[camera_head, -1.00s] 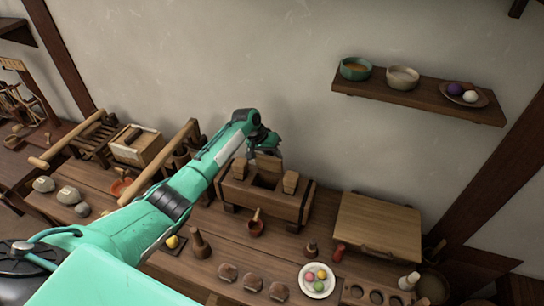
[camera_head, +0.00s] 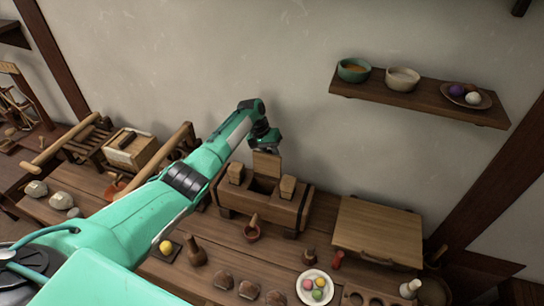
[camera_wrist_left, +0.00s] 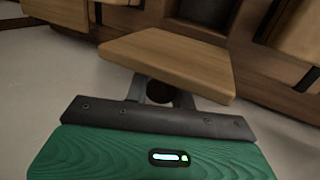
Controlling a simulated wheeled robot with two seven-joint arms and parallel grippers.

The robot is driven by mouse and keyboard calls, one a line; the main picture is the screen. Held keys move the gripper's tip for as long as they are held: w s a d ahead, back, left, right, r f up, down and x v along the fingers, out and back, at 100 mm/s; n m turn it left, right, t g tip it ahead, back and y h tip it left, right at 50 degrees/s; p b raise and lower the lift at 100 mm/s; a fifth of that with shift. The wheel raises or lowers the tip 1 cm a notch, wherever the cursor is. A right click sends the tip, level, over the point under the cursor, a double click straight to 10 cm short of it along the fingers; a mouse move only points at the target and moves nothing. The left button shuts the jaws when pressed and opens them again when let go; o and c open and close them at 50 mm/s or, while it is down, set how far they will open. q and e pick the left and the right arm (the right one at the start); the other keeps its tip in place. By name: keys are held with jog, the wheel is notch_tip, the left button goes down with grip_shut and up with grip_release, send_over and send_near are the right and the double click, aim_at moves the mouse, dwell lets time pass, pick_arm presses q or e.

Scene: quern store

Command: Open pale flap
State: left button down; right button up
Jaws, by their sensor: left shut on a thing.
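The pale flap (camera_head: 266,164) is a light wooden board standing up at the back of a dark wooden box (camera_head: 258,207). The box's top opening (camera_head: 262,185) shows dark in front of it. In the left wrist view the pale flap (camera_wrist_left: 170,58) fills the space ahead of my left gripper (camera_wrist_left: 160,92), whose fingertips are partly hidden by the board. My right gripper is not in view.
Two pale blocks (camera_head: 287,187) stand on the box beside the opening. A small ladle (camera_head: 252,228) is in front. A lidded wooden case (camera_head: 378,232) stands to the right. A wall shelf (camera_head: 420,97) holds bowls. A plate of coloured balls (camera_head: 314,287) lies at the front.

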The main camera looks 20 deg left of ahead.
pick_arm(q)
jog(key=c, duration=1.2)
grip_release()
jog(key=shift+f, duration=0.1)
jog(key=shift+o, duration=0.2)
jog(key=b+v, duration=0.3)
jog(key=v, duration=1)
jog(key=shift+w+r, duration=0.15)
jog(key=shift+r, duration=0.25)
